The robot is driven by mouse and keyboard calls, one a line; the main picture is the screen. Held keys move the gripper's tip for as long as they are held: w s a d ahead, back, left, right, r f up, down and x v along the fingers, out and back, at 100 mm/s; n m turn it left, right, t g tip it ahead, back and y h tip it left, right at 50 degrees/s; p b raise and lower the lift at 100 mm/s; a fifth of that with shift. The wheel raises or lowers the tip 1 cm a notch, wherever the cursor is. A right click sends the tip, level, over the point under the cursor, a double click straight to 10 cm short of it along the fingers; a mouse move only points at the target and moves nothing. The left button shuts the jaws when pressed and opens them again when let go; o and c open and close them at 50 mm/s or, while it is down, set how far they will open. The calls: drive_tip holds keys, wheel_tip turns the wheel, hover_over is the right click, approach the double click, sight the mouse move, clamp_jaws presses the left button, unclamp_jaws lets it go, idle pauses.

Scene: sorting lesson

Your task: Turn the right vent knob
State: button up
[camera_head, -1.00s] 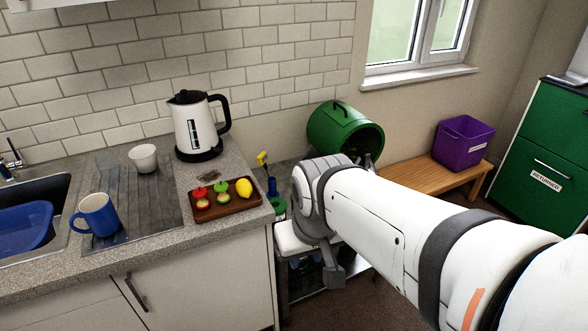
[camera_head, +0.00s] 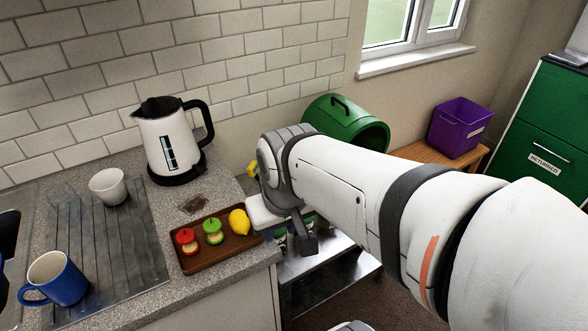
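I cannot make out a vent or a vent knob in this view. My white arm reaches in from the right, and its grey end joint lies over the space beside the counter's right end.
A brown tray (camera_head: 198,266) with small red-topped and green-topped pieces and a lemon (camera_head: 239,222) sits near the counter's right edge. A kettle (camera_head: 173,140), white cup (camera_head: 109,187) and blue mug (camera_head: 57,279) stand left. A purple bin (camera_head: 459,127) stands on a bench.

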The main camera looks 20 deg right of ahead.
drive_tip(key=w+d+f+t+h+b, duration=0.2)
drive_tip(key=w+d+f+b, duration=0.5)
drive_tip(key=d, duration=0.3)
drive_tip(key=w+d+f+t+h+b, duration=0.2)
drive_tip(key=w+d+f+b, duration=0.3)
drive_tip(key=w+d+f, duration=0.5)
drive_tip(key=s+d+f+t+y+b, duration=0.1)
drive_tip(key=d+f+t+y+b, duration=0.1)
drive_tip(key=d+f+b, duration=0.35)
drive_tip(key=s+d+f+n+t+y+b, duration=0.1)
drive_tip(key=s+d+f+t+b, duration=0.15)
drive_tip(key=f, duration=0.65)
drive_tip(key=s+d+f+t+y+b, duration=0.1)
drive_tip(key=d+f+t+y+b, duration=0.15)
drive_tip(key=f, duration=0.45)
drive_tip(key=shift+d+b+x, duration=0.2)
drive_tip(key=shift+b+x, duration=0.35)
drive_tip(key=shift+x, duration=1.25)
drive_tip(key=shift+d+b+x, duration=0.15)
drive_tip(key=shift+b+x, duration=0.35)
drive_tip(key=shift+x, duration=1.35)
drive_tip(key=shift+w+r, duration=0.1)
drive_tip(key=shift+r, duration=0.1)
